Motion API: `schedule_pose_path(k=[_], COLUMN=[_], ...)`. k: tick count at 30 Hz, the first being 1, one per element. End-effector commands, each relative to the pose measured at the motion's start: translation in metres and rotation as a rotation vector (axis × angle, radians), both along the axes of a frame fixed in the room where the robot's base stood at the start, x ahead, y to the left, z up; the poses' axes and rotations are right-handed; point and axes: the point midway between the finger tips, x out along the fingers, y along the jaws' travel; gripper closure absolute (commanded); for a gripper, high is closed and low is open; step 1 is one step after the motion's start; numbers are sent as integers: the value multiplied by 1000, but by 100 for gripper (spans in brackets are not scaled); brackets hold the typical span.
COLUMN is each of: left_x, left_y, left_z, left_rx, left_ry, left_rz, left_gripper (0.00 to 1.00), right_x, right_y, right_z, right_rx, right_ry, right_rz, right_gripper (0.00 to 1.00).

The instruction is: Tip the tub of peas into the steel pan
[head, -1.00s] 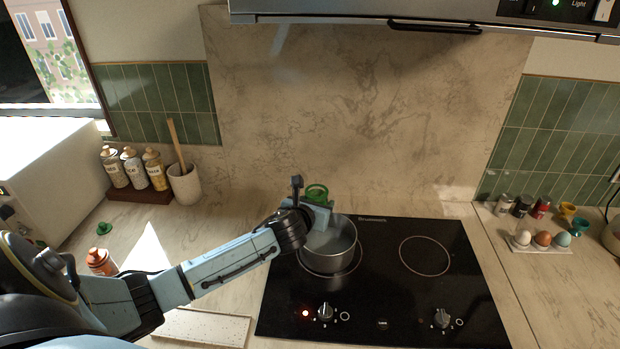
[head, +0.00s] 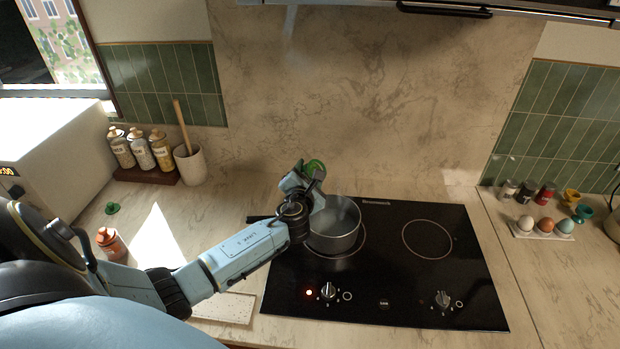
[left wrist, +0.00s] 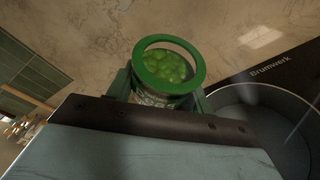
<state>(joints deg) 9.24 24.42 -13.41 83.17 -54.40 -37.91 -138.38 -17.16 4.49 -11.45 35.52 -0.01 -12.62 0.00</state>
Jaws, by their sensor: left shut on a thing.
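The tub of peas (left wrist: 163,98) has a green ring rim, and green peas show inside its open top in the left wrist view. In the head view only its green rim (head: 315,168) shows clearly, and the gripper hides most of its body. My left gripper (head: 309,184) is shut on the tub and holds it above the back left edge of the steel pan (head: 335,238). The pan stands on the left burner, and its visible inside looks empty. Its rim (left wrist: 262,86) also shows at the right in the left wrist view. My right gripper is not in view.
The black hob (head: 400,290) has a free right burner and a lit red light. Several eggs (head: 546,225) and small jars (head: 527,192) stand at the right. Spice jars (head: 140,152), a utensil crock (head: 190,165) and an orange jar (head: 111,243) stand at the left.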

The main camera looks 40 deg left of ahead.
Motion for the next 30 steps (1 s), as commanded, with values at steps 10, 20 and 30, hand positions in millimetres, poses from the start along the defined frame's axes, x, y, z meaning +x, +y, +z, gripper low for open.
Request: schedule_pose_path(k=[10,20,30], left_x=[0,0,0], left_y=[1,1,0], left_z=[-3,-4,-7], left_rx=[133,252,416], left_ry=[7,15,28], left_rz=[0,-1,0], left_gripper=[73,73,73], right_x=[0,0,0], right_y=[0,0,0], right_z=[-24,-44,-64], right_rx=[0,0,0], right_ry=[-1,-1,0], right_rz=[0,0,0], right_gripper=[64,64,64])
